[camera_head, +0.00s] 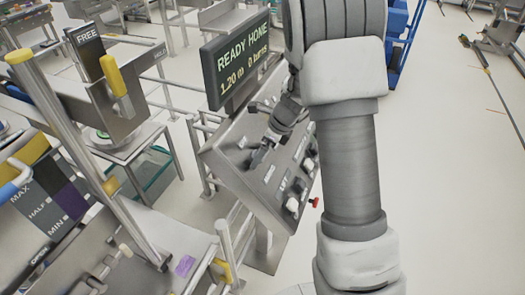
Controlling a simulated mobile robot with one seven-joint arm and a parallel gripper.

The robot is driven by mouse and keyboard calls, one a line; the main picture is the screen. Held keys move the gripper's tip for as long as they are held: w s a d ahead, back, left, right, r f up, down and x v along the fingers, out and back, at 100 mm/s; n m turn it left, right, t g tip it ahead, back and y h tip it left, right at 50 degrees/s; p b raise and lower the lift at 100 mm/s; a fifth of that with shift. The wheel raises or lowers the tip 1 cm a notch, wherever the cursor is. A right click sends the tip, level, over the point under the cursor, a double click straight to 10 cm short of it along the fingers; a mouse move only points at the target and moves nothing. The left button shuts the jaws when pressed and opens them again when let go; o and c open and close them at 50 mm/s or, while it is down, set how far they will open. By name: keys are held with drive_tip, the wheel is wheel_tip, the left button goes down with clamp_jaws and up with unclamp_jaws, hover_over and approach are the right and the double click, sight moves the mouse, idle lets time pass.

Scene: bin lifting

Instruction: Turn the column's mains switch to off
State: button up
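The column's sloped grey control panel (235,160) stands in the middle of the head view. Several knobs and switches sit along its right and lower part, with a pale-faced one (292,205) near the lower edge. I cannot tell which is the mains switch or how it is set, as the labels are too small and my arm covers part of the panel. My gripper (258,135) is over the panel's upper middle, left of the knobs. It is small and dark, and I cannot tell whether its fingers are apart or touch the panel.
A display (236,62) above the panel reads "READY HOME" with "1.20" below. A red knob (315,202) juts from the panel's right side. Steel machinery with yellow-capped posts (62,130) fills the left.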

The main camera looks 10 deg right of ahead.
drive_tip(key=c, duration=1.2)
drive_tip(key=shift+c, duration=0.2)
